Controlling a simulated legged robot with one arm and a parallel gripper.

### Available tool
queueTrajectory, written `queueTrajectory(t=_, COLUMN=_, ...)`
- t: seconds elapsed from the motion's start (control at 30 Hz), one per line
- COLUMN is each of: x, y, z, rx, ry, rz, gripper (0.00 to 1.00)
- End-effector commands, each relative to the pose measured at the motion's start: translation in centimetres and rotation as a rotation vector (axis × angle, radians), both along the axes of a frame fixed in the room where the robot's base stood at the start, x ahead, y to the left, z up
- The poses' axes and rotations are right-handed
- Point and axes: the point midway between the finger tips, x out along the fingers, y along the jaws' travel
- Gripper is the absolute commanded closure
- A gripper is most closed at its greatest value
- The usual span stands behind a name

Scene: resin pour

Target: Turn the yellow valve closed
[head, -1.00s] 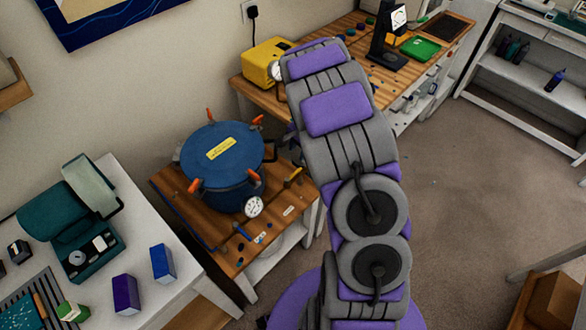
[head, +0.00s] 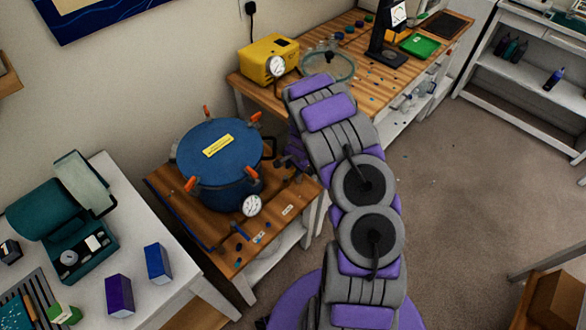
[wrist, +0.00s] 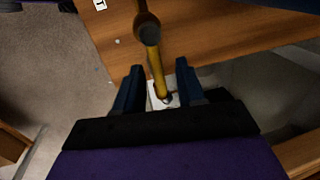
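The yellow valve (wrist: 156,72) shows in the wrist view as a yellow lever running from a dark round hub down between my gripper's fingers. My gripper (wrist: 160,68) is open, with one dark blue finger on each side of the lever and visible gaps; I cannot tell whether either touches it. In the head view my gripper (head: 288,163) is partly hidden by my arm, at the right edge of the wooden stand (head: 215,255), and the yellow valve is hidden there. The blue pressure pot (head: 218,150) stands on this stand, lid on, with orange clamps.
A gauge (head: 252,205) and a small blue-handled valve (head: 240,230) are at the pot's front. A yellow pump unit (head: 270,60) sits on the back bench. A white table (head: 170,290) with boxes is at left.

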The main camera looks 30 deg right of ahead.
Motion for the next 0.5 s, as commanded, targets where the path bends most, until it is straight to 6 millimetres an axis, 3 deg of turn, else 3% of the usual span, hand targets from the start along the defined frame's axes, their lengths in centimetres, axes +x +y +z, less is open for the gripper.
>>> queueTrajectory(t=0.27, x=0.1, y=0.3, z=0.0, rx=-0.005, ry=-0.002, rz=-0.001, gripper=0.62)
queueTrajectory(t=0.5, x=0.1, y=0.8, z=0.2, rx=-0.010, ry=-0.002, rz=0.000, gripper=0.85)
